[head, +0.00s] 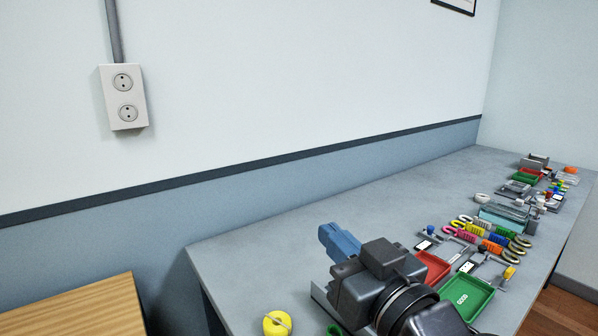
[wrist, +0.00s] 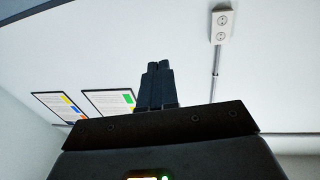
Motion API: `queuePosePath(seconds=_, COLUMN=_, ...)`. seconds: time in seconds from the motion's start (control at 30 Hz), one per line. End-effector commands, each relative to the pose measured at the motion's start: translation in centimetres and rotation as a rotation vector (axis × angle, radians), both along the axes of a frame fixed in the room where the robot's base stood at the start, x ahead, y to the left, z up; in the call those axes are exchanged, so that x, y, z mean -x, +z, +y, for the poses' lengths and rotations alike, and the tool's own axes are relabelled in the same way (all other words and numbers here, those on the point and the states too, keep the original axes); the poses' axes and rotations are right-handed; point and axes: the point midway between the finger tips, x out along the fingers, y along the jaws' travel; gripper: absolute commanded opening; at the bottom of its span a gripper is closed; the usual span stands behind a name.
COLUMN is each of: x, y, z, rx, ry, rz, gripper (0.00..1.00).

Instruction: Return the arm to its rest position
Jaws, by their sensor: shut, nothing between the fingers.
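My gripper (head: 339,240) shows in the head view above the front part of the grey table (head: 300,222), with its blue-grey fingers pointing up and to the left, toward the wall. In the wrist view my gripper (wrist: 156,68) stands at the middle with its fingers together. It is shut and empty. Part of the table top and some things on it are hidden behind my arm in the head view.
Red (head: 432,268) and green (head: 466,297) trays and many small parts line the table's right side. A yellow round thing (head: 277,323) sits at the near edge. A wooden surface (head: 75,308) stands lower left. A socket box (head: 123,97) is on the wall. The table's left-middle is clear.

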Motion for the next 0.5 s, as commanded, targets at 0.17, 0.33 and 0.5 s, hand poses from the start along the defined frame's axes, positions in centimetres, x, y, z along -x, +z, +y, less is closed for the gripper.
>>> queuePosePath(seconds=0.17, x=2.6, y=-1.4, z=-0.5, rx=-0.192, ry=-0.093, rz=0.02, gripper=0.0)
queuePosePath(seconds=0.33, x=6.0, y=-4.4, z=-1.8, rx=-0.311, ry=-0.197, rz=0.063, gripper=0.0)
queuePosePath(seconds=0.5, x=10.6, y=-8.6, z=-3.4, rx=-0.366, ry=-0.303, rz=0.127, gripper=0.0)
